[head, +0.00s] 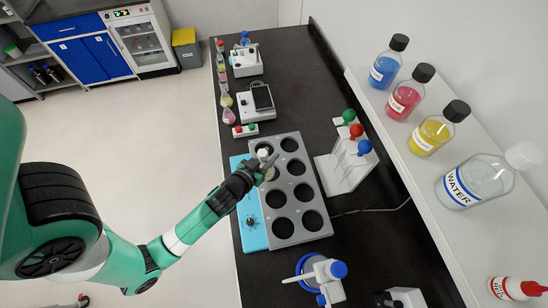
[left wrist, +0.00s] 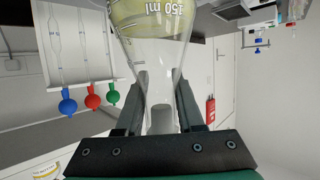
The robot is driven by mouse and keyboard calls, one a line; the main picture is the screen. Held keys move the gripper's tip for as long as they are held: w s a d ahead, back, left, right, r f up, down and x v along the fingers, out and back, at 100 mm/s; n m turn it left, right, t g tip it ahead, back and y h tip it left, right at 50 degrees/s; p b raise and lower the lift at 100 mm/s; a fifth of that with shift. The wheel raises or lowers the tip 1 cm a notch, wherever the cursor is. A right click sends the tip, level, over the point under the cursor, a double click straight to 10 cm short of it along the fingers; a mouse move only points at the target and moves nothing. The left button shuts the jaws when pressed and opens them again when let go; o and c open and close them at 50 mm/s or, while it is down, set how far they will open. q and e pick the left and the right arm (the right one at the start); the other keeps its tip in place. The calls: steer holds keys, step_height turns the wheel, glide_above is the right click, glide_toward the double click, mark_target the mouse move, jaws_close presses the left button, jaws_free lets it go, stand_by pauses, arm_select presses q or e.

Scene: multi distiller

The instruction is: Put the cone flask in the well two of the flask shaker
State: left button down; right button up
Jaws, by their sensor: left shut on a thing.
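The flask shaker is a blue base (head: 257,236) with a grey plate (head: 294,207) holding two columns of round dark wells. My left gripper (head: 262,172) is over the left column, near its upper wells. In the left wrist view, my left gripper (left wrist: 160,108) is shut on the neck of the cone flask (left wrist: 152,45), a clear glass flask marked 150 ml with yellowish liquid. In the head view the flask is small and mostly hidden by the gripper; I cannot tell whether it is in a well or above one. My right gripper is not in view.
Several small flasks (head: 226,101) line the bench's left edge behind the shaker. A white stand with coloured bulbs (head: 345,165) is close to the right. Reagent bottles (head: 436,128) stand on a raised shelf. A white device with blue caps (head: 328,270) is in front.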

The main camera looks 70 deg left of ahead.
arm_select(q)
steer(key=w+f, duration=0.1)
steer(key=f, duration=0.1)
steer(key=w+a+f+b, duration=0.1)
steer(key=f, duration=0.2)
steer(key=w+a+f+b, duration=0.1)
steer(key=f, duration=0.1)
steer(key=shift+a+f, duration=0.25)
steer(key=shift+f, duration=0.35)
steer(key=shift+r, duration=0.1)
steer(key=shift+f+b, duration=0.2)
steer(key=shift+b, duration=0.15)
steer(key=c, duration=0.5)
jaws_free()
steer(key=shift+r, duration=0.2)
